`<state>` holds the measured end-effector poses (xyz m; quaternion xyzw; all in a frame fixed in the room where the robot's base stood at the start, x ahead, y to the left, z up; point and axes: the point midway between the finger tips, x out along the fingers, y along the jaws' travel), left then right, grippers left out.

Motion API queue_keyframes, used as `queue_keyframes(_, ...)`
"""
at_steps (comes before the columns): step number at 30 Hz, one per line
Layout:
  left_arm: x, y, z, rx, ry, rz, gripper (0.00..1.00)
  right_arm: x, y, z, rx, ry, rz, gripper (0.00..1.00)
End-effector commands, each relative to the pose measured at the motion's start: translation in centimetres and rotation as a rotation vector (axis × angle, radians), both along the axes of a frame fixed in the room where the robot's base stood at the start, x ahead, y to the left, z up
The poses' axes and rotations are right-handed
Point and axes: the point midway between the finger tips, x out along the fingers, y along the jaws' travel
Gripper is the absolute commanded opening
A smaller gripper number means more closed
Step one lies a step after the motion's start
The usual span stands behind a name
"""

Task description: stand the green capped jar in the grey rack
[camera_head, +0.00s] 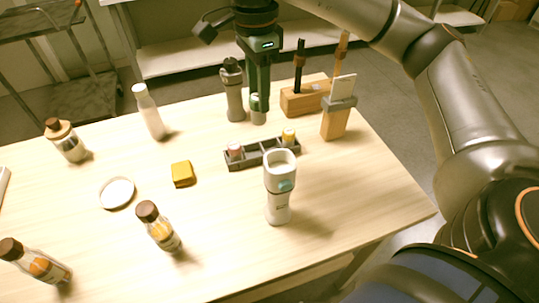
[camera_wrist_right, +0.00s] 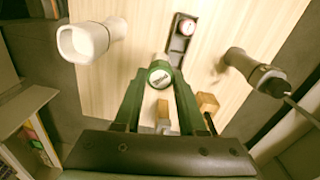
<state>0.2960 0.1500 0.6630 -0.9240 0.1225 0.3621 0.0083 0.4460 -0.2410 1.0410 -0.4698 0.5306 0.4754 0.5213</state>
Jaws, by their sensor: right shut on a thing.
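The green capped jar (camera_wrist_right: 160,76) is between the fingertips of my right gripper (camera_wrist_right: 158,84), its green cap facing the camera in the right wrist view. In the head view, the pale jar body sticks out below my right gripper (camera_head: 258,98), which is shut on it. I cannot tell whether its base touches the table. The grey rack (camera_head: 257,156) lies in front of the jar, nearer the head camera. A pink-capped jar (camera_head: 235,150) stands in its left end and a yellow-capped jar (camera_head: 289,137) near its right end. The middle compartments look empty. My left gripper is not in view.
A grey handled device (camera_head: 233,90) stands close left of my right gripper. Wooden blocks (camera_head: 304,98) stand to the right. A white device (camera_head: 279,190) stands in front of the rack. A yellow block (camera_head: 182,174) and several bottles are left on the table (camera_head: 350,210).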

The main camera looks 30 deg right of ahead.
Motion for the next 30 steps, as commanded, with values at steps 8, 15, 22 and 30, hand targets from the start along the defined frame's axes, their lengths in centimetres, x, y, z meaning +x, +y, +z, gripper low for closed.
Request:
queue_keyframes(8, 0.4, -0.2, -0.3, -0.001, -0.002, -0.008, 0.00, 3.4, -5.1, -5.7, 0.001, -0.003, -0.119, 0.00)
queue_keyframes(15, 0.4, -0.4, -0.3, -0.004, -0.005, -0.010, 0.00, 3.6, -5.7, -9.5, 0.000, -0.001, -0.129, 0.00)
queue_keyframes(22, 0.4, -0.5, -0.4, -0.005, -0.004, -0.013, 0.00, 3.7, -5.7, -12.4, 0.001, -0.006, -0.129, 0.00)
queue_keyframes(30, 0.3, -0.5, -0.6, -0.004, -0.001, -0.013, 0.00, 3.6, -5.7, -15.5, 0.001, -0.003, -0.129, 0.00)
